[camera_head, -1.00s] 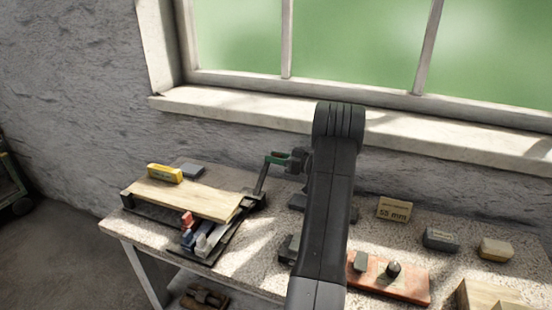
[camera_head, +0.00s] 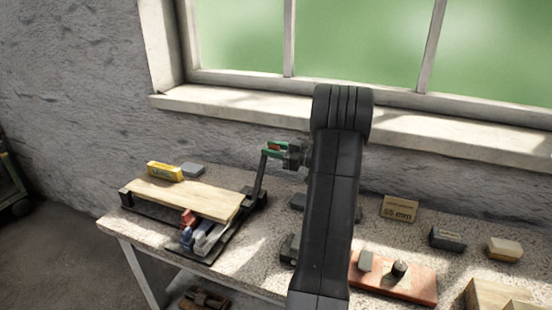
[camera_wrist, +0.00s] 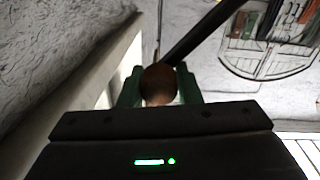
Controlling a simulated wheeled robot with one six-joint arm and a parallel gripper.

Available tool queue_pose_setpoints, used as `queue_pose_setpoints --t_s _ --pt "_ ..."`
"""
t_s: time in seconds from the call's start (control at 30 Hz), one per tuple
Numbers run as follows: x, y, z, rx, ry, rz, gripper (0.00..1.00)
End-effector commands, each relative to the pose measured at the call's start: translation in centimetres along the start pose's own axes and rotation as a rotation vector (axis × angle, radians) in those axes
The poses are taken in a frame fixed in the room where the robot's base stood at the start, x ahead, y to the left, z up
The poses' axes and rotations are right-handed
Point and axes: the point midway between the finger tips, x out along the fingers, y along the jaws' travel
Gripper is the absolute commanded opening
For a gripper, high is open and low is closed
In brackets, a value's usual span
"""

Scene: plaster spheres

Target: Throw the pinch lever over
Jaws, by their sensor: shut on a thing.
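The pinch lever (camera_head: 258,180) is a dark bar that rises steeply from the right end of a low black fixture (camera_head: 248,226) on the bench. My gripper (camera_head: 274,149) has green fingers and is at the lever's top end. In the wrist view, my gripper (camera_wrist: 158,88) is shut on the lever's round brown knob (camera_wrist: 158,80), with a green finger on each side. The dark lever bar (camera_wrist: 208,30) runs from the knob to the upper right there. The lower side of the knob is hidden by the gripper body.
A wooden board (camera_head: 180,197) lies over the fixture, with a yellow block (camera_head: 165,171) at its back edge. Red and blue parts show in front. To the right are a 55 mm sign (camera_head: 399,208), a reddish slab (camera_head: 418,285) and several small blocks. The window sill (camera_head: 220,108) is behind.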

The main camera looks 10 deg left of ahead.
Motion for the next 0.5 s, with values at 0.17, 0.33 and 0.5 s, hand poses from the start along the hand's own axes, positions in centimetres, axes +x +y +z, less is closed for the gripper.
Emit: queue_pose_setpoints --t_s 0.17,0.33,0.5 --pt "-0.1 -1.9 -1.3 -0.136 0.006 -0.001 0.00" --pt "-0.2 -3.4 -2.4 -0.239 0.011 -0.002 0.00" --pt "-0.2 -4.5 -3.1 -0.307 0.015 -0.003 0.00"
